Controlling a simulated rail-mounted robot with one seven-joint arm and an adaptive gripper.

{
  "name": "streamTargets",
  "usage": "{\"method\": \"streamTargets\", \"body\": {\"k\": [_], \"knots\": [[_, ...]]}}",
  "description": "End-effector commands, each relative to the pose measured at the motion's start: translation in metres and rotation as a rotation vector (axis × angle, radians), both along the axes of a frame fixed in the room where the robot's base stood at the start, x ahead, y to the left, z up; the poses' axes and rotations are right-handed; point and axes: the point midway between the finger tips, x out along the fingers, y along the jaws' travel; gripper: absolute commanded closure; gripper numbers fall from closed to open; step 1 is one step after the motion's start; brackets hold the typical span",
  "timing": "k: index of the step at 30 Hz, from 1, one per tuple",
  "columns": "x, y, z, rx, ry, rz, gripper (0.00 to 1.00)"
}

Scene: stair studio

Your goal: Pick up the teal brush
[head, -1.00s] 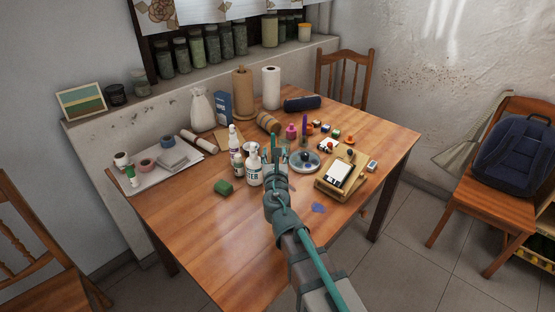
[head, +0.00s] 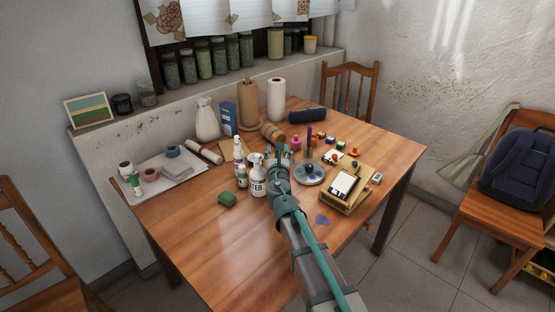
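My gripper (head: 282,152) is in the head view over the middle of the table, with my arm reaching up from the lower right. It is small and seen from behind, so I cannot tell whether its fingers are open or shut, or whether they hold anything. I cannot make out the teal brush for sure; small teal bits show at the gripper, but they may be part of it. My gripper is between the white spray bottle (head: 257,180) and the round dish (head: 309,173), and hides the table behind it.
The wooden table (head: 215,250) is bare at its front. A green sponge (head: 228,200) lies left of my arm. A wooden box (head: 344,190) is to the right. Paper rolls (head: 276,99), a dark blue roll (head: 307,115) and small coloured blocks (head: 330,139) are behind.

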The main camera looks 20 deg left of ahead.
Motion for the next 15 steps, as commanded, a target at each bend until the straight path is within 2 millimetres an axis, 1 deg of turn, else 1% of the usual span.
{"method": "streamTargets", "body": {"k": [1, 3, 11, 14, 15], "knots": [[0.0096, 0.0043, 0.0001, 0.000, 0.000, 0.000, 0.53], [0.0152, 0.0065, 0.0000, 0.000, 0.000, 0.000, 0.53], [0.0166, 0.0065, -0.0002, 0.000, 0.000, 0.000, 0.53], [0.0165, 0.0064, -0.0002, 0.000, 0.000, 0.000, 0.68], [0.0165, 0.0064, -0.0002, 0.000, 0.000, 0.000, 0.75]]}}
